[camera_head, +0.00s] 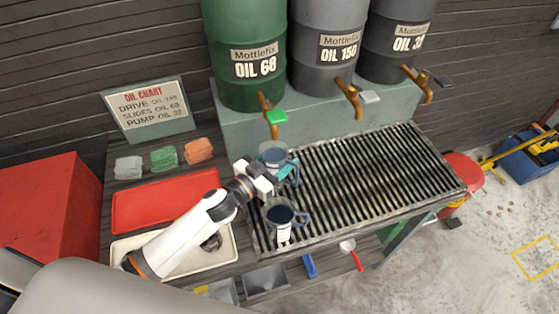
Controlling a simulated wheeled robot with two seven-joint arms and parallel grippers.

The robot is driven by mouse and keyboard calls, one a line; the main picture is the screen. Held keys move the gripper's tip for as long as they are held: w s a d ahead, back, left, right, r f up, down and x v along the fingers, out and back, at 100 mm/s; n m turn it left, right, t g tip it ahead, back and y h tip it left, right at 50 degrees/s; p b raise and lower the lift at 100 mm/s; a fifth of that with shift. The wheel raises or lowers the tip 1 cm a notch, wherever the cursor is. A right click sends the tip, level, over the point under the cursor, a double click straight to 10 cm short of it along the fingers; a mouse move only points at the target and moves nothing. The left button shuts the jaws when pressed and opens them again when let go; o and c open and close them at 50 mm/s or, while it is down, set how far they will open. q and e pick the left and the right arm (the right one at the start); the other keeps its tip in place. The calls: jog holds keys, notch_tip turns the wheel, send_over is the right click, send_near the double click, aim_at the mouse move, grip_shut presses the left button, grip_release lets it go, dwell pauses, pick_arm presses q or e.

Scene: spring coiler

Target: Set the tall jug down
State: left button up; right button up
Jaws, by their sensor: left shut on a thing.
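My left gripper (273,179) reaches in from the lower left and is shut on a clear grey-blue jug (272,152), at the left end of the grating near the green drum's tap. The gripper hides much of this jug's lower part, so I cannot tell whether its base touches the grating. A teal part shows beside the fingers. A second jug (281,212), dark inside with a white label and a handle to the right, stands just in front of the gripper. Which jug is taller is hard to tell from above. My right gripper is not in view.
A slatted metal grating (375,185) stretches clear to the right. Behind it are a green drum (246,30) and two grey drums with orange taps. A red tray (150,203), a cream tray (227,258) and folded cloths (163,158) lie left. An oil chart (147,106) stands behind.

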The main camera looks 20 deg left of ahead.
pick_arm(q)
jog(key=shift+d, duration=0.1)
jog(key=shift+s, duration=0.15)
jog(key=o, duration=1)
jog(key=shift+o, duration=0.2)
jog(key=shift+f, duration=0.1)
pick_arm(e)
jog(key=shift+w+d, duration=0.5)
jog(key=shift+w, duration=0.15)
pick_arm(q)
jog(key=shift+r, duration=0.3)
jog(key=b+v, duration=0.1)
jog(key=v, duration=0.9)
jog(key=shift+s+f+b, duration=0.15)
jog(key=shift+s+b, duration=0.15)
jog(key=shift+b, duration=0.05)
jog(key=shift+v, duration=0.75)
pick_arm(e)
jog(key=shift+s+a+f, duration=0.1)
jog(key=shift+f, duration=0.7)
